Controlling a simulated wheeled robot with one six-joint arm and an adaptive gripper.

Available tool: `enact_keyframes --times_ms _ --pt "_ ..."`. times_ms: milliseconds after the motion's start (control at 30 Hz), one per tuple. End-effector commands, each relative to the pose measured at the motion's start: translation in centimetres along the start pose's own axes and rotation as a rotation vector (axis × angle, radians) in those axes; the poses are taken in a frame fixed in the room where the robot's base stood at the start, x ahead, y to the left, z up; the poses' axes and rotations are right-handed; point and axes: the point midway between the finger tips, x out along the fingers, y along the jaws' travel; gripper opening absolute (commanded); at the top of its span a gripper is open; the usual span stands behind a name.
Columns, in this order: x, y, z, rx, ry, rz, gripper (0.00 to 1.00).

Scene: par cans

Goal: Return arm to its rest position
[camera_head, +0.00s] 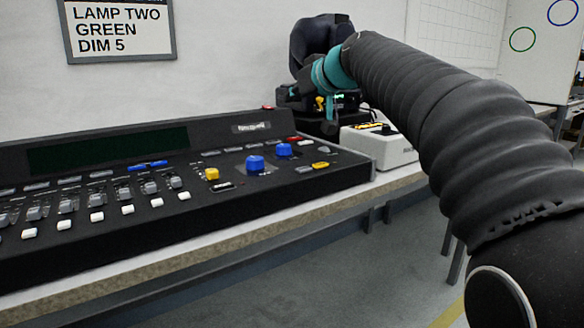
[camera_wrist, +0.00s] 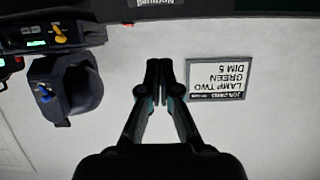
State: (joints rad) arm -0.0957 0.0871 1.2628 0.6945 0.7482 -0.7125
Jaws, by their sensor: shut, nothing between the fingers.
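My arm reaches from the lower right of the head view up to its black and teal wrist (camera_head: 335,72), above the back of the bench. In the wrist view my gripper (camera_wrist: 162,75) is shut, its two fingers together with nothing between them. It is apart from the wall sign beside it. In the head view I cannot clearly make out the fingers. The framed sign (camera_head: 118,28) reads "LAMP TWO GREEN DIM 5"; it also shows upside down in the wrist view (camera_wrist: 219,79).
A black lighting console (camera_head: 215,155) with blue and yellow knobs fills the bench at left. A small white control box (camera_head: 380,148) stands at its right end. A black lamp (camera_wrist: 88,92) with a blue knob shows left of my fingers. The floor in front is clear.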

Motion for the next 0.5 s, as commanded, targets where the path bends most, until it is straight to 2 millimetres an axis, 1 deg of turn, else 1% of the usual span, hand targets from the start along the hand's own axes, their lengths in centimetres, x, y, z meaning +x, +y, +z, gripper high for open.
enact_keyframes --times_ms 33,167,267,367,467,500 --pt "-0.7 -0.1 0.4 0.004 -0.010 0.005 0.00" --pt "-1.9 -0.3 2.0 0.024 -0.048 0.020 0.00" --pt "-3.1 -0.5 3.6 0.043 -0.084 0.034 0.00" --pt "-4.6 -0.8 5.6 0.066 -0.125 0.053 0.00" --pt "-6.4 -1.2 8.3 0.095 -0.178 0.078 0.00" --pt "-7.3 -1.4 9.6 0.109 -0.202 0.090 0.00"
